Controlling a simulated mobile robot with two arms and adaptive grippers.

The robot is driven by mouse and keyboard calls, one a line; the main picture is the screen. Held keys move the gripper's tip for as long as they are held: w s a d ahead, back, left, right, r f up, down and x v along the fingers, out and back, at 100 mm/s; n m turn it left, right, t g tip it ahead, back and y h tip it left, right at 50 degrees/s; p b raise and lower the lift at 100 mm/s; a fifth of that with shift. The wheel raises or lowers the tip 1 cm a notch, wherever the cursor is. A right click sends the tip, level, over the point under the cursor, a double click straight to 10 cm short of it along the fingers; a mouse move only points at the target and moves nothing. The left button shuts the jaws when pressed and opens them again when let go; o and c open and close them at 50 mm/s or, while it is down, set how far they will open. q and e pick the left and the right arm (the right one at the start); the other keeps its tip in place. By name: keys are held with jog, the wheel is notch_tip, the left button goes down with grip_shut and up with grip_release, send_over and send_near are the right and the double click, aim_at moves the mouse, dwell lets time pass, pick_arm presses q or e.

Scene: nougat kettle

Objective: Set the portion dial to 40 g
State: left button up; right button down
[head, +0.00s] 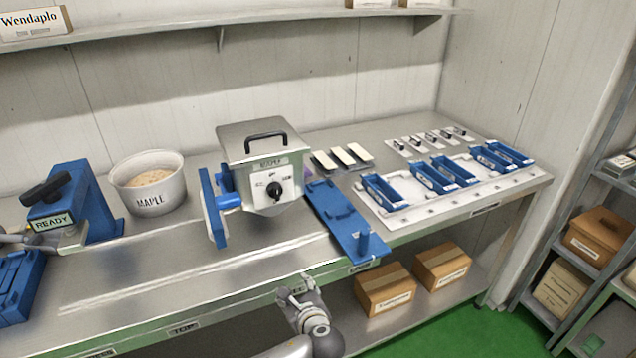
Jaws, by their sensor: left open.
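The portion dial (274,190) is a black knob on a pale plate on the front of a boxy metal machine (258,138) with a black top handle. Small marks surround the knob, but they are too small to read, so I cannot tell its setting. My left gripper (296,289) is open and empty in front of the bench's front edge, below the machine and well apart from the dial. My right gripper is not in view.
A blue paddle-like part (213,208) sticks out left of the machine, and a blue board (345,222) lies to its right. A MAPLE tub (148,182) and a blue READY device (85,205) stand left. Blue trays (385,192) lie right.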

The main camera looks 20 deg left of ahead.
aim_at(278, 194)
pick_arm(q)
notch_tip(278, 194, up, 22)
jog(key=m+t+y+p, duration=0.2)
jog(key=m+y+p, duration=0.1)
jog(key=y, duration=0.2)
jog(key=x, duration=0.3)
jog(key=p+x, duration=0.1)
jog(key=x, duration=0.2)
jog(key=w+x, duration=0.1)
jog(key=x, duration=0.2)
jog(key=shift+d+f+p, duration=0.15)
jog(key=shift+d+p, duration=0.15)
jog(key=shift+d, duration=0.05)
jog(key=shift+x, duration=0.9)
jog(key=shift+f, duration=0.15)
jog(key=shift+d, duration=0.1)
jog(key=c, duration=1)
